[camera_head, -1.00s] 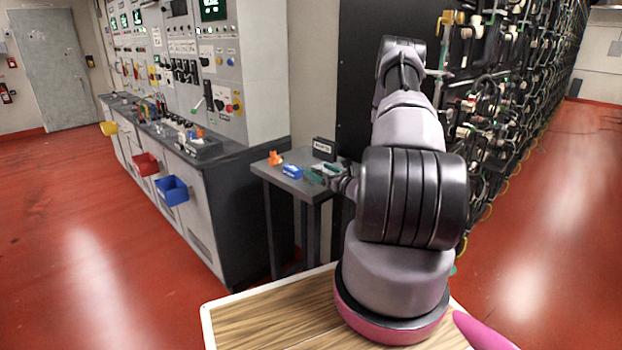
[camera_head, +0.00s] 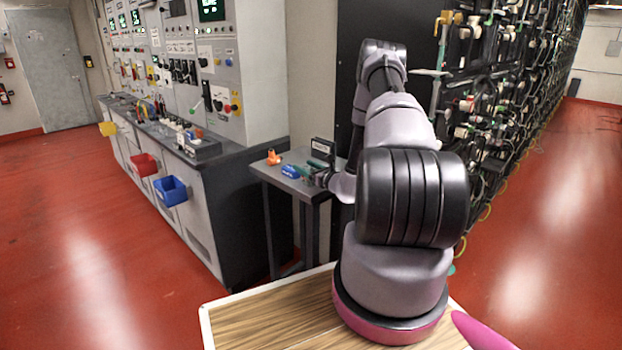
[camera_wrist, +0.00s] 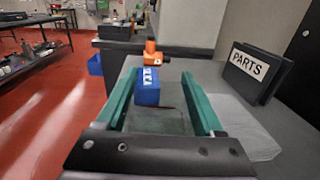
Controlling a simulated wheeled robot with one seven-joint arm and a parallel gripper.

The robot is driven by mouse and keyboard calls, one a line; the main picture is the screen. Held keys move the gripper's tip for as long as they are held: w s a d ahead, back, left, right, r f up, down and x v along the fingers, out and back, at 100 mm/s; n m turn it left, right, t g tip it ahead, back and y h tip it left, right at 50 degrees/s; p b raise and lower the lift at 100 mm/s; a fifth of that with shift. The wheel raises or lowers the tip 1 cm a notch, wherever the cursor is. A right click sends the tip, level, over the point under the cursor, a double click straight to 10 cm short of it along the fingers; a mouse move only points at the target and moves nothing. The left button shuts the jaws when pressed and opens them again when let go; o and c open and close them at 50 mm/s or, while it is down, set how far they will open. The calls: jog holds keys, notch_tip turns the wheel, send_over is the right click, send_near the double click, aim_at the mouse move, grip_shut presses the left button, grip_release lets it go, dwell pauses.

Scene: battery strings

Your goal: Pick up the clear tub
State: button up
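My gripper (camera_wrist: 158,76) is open over the small table, with its two green fingers spread apart in the wrist view. A see-through patch (camera_wrist: 157,121) shows between the fingers near the palm; it may be part of the clear tub, but its outline is faint. A pale, translucent flat shape (camera_wrist: 240,123) lies just right of the right finger, and I cannot tell whether it is the tub. In the head view my gripper (camera_head: 317,172) is small and partly hidden by my arm, close to the tabletop.
A blue labelled box (camera_wrist: 148,86) stands ahead between the fingertips; it also shows in the head view (camera_head: 290,171). An orange item (camera_wrist: 154,56) is behind it. A black PARTS sign (camera_wrist: 255,72) stands at the right. The grey table (camera_head: 262,172) adjoins the control cabinet (camera_head: 205,225).

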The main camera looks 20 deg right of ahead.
jog(key=c, duration=0.3)
jog(key=shift+r, duration=0.1)
